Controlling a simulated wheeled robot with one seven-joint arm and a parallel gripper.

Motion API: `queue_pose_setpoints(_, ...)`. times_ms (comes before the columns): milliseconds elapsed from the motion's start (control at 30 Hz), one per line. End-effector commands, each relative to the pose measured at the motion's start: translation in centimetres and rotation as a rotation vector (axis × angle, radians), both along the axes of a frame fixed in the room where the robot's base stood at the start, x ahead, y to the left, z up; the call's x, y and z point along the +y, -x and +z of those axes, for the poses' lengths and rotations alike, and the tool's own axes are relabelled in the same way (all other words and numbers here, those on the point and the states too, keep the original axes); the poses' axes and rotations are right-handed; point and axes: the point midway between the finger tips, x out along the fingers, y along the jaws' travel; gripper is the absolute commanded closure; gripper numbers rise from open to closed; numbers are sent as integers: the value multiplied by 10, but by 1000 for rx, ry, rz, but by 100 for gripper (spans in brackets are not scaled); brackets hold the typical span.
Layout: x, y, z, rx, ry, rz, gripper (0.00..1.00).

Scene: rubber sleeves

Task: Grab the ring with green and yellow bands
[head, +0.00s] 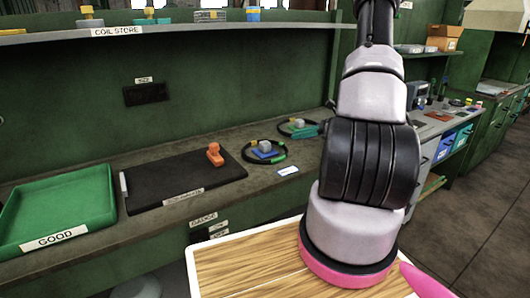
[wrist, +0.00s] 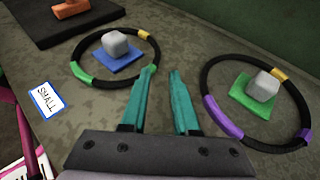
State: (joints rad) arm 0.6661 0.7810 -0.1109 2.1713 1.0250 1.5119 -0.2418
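The black ring with green and yellow bands (wrist: 81,73) lies flat on the bench around a blue pad with a grey block (wrist: 115,45). It also shows in the head view (head: 279,157). My gripper (wrist: 162,71) has its two teal fingers apart with nothing seen between them. Its left fingertip appears close to this ring's right side; I cannot tell whether it touches. A second black ring, with purple and yellow bands (wrist: 225,120), lies to the right around a green pad with a grey block (wrist: 262,86). In the head view my arm partly hides that area.
A black mat (head: 175,185) with an orange object (head: 214,154) lies left of the rings. A green tray marked GOOD (head: 95,205) is farther left. A small label (wrist: 47,98) lies near the bench's front edge. A green wall stands behind.

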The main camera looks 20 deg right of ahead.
Motion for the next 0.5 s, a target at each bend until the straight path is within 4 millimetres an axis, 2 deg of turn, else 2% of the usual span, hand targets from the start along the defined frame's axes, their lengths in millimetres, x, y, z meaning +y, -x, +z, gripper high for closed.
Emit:
queue_pose_setpoints(100, 17, -12, -8, 1, -1, 7, 71)
queue_pose_setpoints(367, 34, -26, -17, 1, 2, 7, 71)
queue_pose_setpoints(500, 49, -37, -22, 1, 1, 8, 71)
